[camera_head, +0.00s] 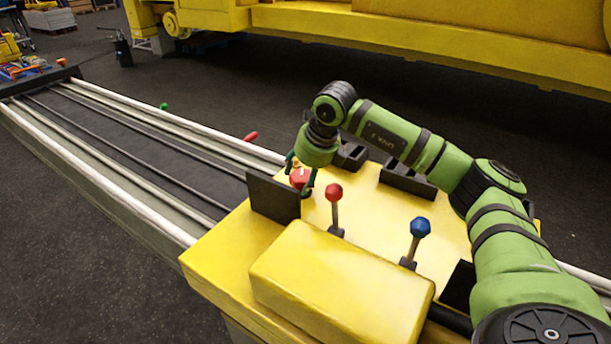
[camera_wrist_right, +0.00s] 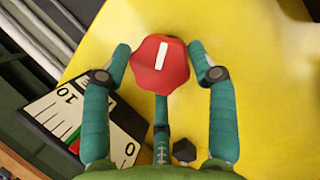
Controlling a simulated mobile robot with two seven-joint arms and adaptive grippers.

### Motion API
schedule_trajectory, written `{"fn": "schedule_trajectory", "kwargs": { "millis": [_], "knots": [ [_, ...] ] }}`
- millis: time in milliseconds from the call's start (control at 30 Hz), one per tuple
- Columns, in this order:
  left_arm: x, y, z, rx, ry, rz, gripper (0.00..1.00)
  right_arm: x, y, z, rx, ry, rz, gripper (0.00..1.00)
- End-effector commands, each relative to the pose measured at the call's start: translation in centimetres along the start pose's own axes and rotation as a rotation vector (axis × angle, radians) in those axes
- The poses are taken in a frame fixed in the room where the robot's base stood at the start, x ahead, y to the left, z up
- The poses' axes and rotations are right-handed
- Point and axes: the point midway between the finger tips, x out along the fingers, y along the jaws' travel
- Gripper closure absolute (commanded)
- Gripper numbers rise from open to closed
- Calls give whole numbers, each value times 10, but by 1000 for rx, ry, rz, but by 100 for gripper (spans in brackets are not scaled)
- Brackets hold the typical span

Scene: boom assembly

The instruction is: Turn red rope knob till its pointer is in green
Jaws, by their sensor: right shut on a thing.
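The red rope knob (camera_head: 300,178) sits on the yellow console, close to the dark upright plate. In the right wrist view the knob (camera_wrist_right: 160,64) is a red faceted cap with a white line on top, running nearly up and down the picture. My right gripper (camera_head: 302,182) is shut on it, with teal fingers at its sides. A white gauge (camera_wrist_right: 75,120) with black ticks, the numbers 0 and 10, and a green and red band shows at lower left. A finger covers part of it, and I cannot tell where its pointer stands. My left gripper is not in view.
A red-ball lever (camera_head: 334,193) and a blue-ball lever (camera_head: 421,227) stand on the console right of the knob. A dark upright plate (camera_head: 272,198) stands just left of it. A raised yellow box (camera_head: 340,280) is in front. Rails run off to the left.

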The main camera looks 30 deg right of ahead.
Motion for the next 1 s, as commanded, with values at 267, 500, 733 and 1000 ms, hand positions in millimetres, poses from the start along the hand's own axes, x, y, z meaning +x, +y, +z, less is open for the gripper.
{"fn": "schedule_trajectory", "kwargs": {
  "millis": [267,500,733,1000],
  "knots": [
    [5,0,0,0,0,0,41,-5,-1,8,128,-28,-53,74],
    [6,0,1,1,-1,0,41,-6,-1,8,174,-27,-72,74],
    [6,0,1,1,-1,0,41,-6,-2,8,182,-27,-76,74],
    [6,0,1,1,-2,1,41,-6,-2,7,182,-26,-76,19]
  ]
}}
